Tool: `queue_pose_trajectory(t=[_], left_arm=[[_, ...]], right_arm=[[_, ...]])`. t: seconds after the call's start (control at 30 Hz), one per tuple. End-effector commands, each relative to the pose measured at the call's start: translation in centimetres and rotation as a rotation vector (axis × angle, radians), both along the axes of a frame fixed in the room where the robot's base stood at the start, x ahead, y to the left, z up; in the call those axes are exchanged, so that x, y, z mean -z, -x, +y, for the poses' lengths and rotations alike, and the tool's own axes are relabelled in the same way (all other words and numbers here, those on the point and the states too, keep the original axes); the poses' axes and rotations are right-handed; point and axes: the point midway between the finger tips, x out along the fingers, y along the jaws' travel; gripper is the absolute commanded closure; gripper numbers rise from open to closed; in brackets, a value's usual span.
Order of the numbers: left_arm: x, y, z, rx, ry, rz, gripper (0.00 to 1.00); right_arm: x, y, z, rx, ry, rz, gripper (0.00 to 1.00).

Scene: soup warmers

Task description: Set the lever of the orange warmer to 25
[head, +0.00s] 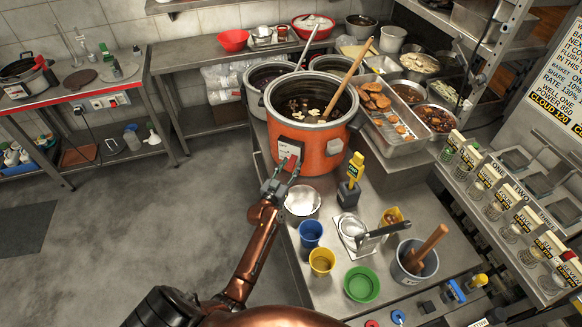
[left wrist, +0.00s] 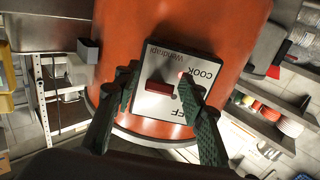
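The orange warmer (head: 310,150) is a large pot with dark contents and a wooden spoon, standing at the counter's left edge. Its light control panel (head: 287,149) faces my left arm. In the left wrist view, the panel (left wrist: 160,105) reads "COOK" and "OFF" and has a dark red lever (left wrist: 158,88) near its middle. I cannot see a 25 there. My left gripper (head: 284,173) is at the panel. In the left wrist view, its two dark fingers (left wrist: 160,78) are spread on either side of the lever, with a gap to it. My right gripper is out of view.
A metal bowl (head: 302,200) stands just below the warmer, near my left gripper. A yellow-topped tool (head: 353,175) stands to the right. Blue (head: 311,233) and yellow (head: 321,261) cups stand nearer. A food tray (head: 387,112) is beside the warmer. Floor at left is free.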

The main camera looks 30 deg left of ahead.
Motion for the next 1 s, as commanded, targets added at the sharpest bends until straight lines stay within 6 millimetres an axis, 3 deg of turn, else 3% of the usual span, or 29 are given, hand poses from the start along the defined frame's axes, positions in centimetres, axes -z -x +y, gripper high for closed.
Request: queue_pose_trajectory(t=[0.23, 0.77, 1.0], left_arm=[[-0.05, -0.07, 0.00, 0.000, -0.001, 0.000, 0.63], [-0.04, -0.06, -0.04, 0.001, -0.001, 0.000, 0.99], [-0.43, -0.06, -0.04, 0.001, 0.000, 0.010, 1.00]], right_arm=[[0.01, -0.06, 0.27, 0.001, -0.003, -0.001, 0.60], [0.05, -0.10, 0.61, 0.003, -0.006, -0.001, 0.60], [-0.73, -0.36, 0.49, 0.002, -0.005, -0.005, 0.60]])
